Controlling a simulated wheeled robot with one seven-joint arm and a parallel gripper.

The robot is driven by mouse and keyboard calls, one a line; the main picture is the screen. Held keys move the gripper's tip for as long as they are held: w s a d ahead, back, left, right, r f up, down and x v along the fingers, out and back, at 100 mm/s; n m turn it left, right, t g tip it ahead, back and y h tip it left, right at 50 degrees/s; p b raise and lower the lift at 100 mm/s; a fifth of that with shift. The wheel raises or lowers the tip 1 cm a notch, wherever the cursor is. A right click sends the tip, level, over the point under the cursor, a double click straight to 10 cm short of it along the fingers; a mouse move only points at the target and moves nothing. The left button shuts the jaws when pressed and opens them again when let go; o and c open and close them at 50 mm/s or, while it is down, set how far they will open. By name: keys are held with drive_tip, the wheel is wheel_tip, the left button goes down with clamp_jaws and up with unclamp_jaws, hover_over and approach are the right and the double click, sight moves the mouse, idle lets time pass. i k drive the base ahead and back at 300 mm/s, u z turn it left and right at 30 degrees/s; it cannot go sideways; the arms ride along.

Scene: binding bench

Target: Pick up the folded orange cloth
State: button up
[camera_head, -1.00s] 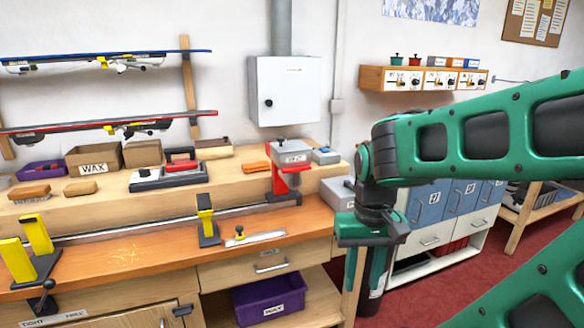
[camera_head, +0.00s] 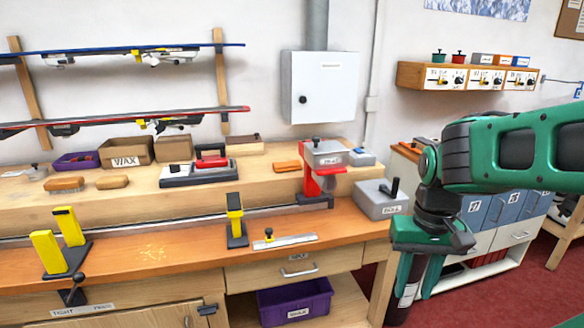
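The folded orange cloth (camera_head: 287,166) lies flat on the raised back shelf of the bench, just left of the red and grey clamp-like device. It looks small and nothing covers it. My gripper (camera_head: 412,288) hangs pointing down at the right, in front of the bench's right end.
The red and grey device (camera_head: 325,165) and a grey box with a black handle (camera_head: 379,200) stand between cloth and gripper. A red-handled tool (camera_head: 200,168) is left of the cloth. A yellow-topped post (camera_head: 235,215) rises from the bench front.

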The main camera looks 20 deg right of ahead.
sight(294, 165)
drive_tip(key=i, duration=0.9)
drive_tip(key=z, duration=0.4)
